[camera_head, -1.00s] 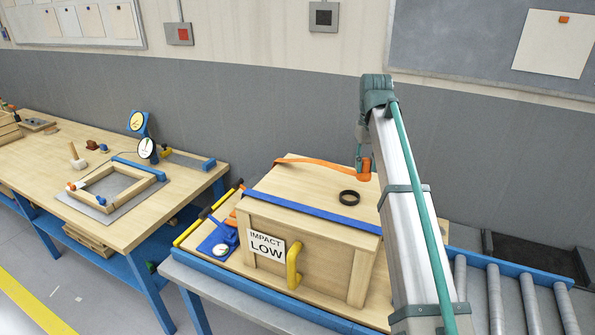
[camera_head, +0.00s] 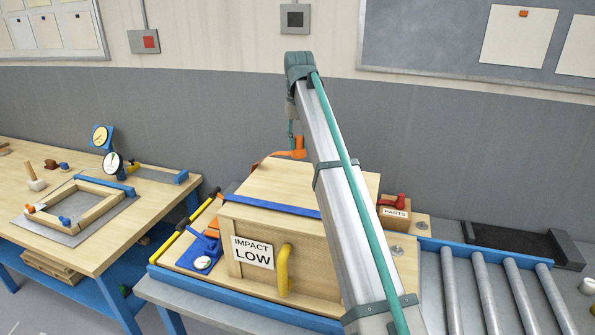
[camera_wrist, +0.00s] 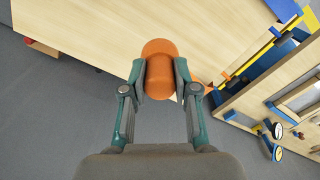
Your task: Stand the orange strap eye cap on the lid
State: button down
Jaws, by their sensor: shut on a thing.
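The orange strap eye cap (camera_wrist: 158,70) is shut between the two fingers of my gripper (camera_wrist: 160,77) in the wrist view. In the head view, the orange cap (camera_head: 299,147) shows beside my arm at the far edge of the crate; my gripper (camera_head: 291,133) is small and partly hidden there. The wooden lid (camera_head: 268,188) of the crate is below and nearer, crossed by a blue strap (camera_head: 270,208). In the wrist view the lid (camera_wrist: 90,30) fills the top, and the cap overlaps its edge. I cannot tell whether the cap touches it.
A yellow handle (camera_head: 284,270) and an "IMPACT LOW" sign (camera_head: 253,252) are on the crate front. A parts box (camera_head: 394,216) stands right of it, before the rollers (camera_head: 487,285). A workbench (camera_head: 150,215) with a wooden frame is at left. My arm covers part of the lid.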

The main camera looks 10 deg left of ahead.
jog(key=w+f+p, duration=0.1)
jog(key=w+f, duration=0.1)
jog(key=w+f+p, duration=0.1)
jog(key=w+f, duration=0.1)
jog(key=w+f+p, duration=0.1)
jog(key=w+f, duration=0.1)
jog(key=shift+w+a+f, duration=0.2)
jog(key=shift+w+a, duration=0.1)
jog(key=shift+a, duration=0.05)
jog(key=shift+f+p, duration=0.45)
jog(key=shift+f, duration=1.2)
jog(key=shift+f, duration=0.1)
jog(key=c, duration=0.9)
grip_release()
notch_tip(320, 180, up, 12)
jog(key=b, duration=0.3)
jog(key=shift+b, duration=0.3)
jog(key=shift+a, duration=0.1)
